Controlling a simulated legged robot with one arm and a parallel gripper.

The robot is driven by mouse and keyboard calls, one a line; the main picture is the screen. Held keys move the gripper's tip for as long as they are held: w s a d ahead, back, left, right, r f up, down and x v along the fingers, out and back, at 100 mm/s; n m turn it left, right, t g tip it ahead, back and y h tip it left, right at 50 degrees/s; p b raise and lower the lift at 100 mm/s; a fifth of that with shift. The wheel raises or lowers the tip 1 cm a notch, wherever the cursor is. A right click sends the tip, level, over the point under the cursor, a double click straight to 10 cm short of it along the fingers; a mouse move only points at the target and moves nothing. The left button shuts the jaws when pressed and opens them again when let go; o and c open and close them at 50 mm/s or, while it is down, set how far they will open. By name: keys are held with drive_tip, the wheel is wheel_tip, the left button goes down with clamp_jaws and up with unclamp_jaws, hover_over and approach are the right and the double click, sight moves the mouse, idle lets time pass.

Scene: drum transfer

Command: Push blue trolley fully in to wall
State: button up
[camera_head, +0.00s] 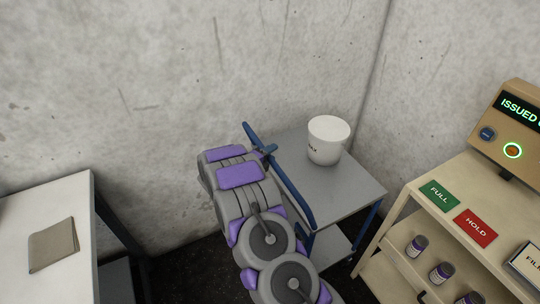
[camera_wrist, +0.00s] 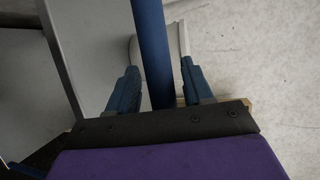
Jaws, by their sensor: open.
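The blue trolley (camera_head: 345,185) stands near the wall corner, with a grey top, a lower shelf and blue frame. A white bucket (camera_head: 328,143) sits upright on its top. The blue handle bar (camera_head: 294,187) runs along the trolley's left side. My arm reaches up to this handle and hides part of it. In the wrist view, my gripper (camera_wrist: 160,68) is open, with one finger on each side of the blue handle (camera_wrist: 151,45). I cannot tell whether either finger touches it. I cannot tell whether the trolley touches the wall.
Concrete walls (camera_head: 160,60) close off the back and right. A white table (camera_head: 50,210) with a tan folded item (camera_head: 53,245) is at left. At right stands a beige shelf unit (camera_head: 400,215) with small jars, FULL and HOLD cards and a lit display (camera_head: 515,115). Dark floor shows between.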

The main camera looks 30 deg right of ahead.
drive_tip(key=shift+c, duration=0.2)
clamp_jaws()
idle(0.3)
drive_tip(key=shift+f, duration=0.1)
